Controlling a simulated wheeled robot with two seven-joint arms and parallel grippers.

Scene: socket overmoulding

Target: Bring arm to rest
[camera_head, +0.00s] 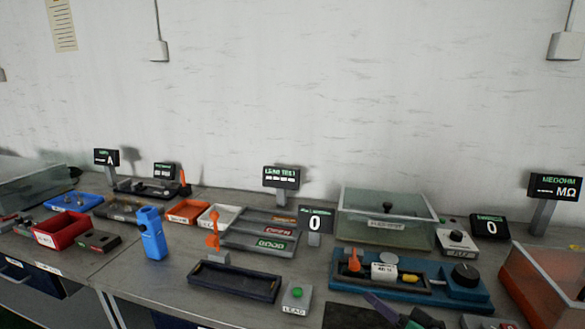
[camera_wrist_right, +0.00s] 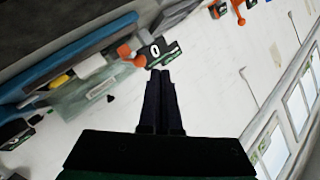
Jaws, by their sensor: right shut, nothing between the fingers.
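My right gripper (camera_head: 374,299) comes in low at the bottom edge of the head view, right of the middle, over the front part of the bench. Its dark fingers point up and left, and most of the arm behind it is out of the picture. In the right wrist view the two fingers (camera_wrist_right: 161,78) lie together, shut, with nothing between them. The wrist view is steeply tilted, with the wall and bench gear beyond the fingertips. My left gripper is not in view.
A blue fixture (camera_head: 455,290) with a black knob and a dark mat (camera_head: 350,316) lie near the right gripper. A LEAD button box (camera_head: 296,297), black tray (camera_head: 235,281), glass-walled bin (camera_head: 385,230) and orange bin (camera_head: 535,285) stand around. Bare bench (camera_head: 190,265) shows left of the black tray.

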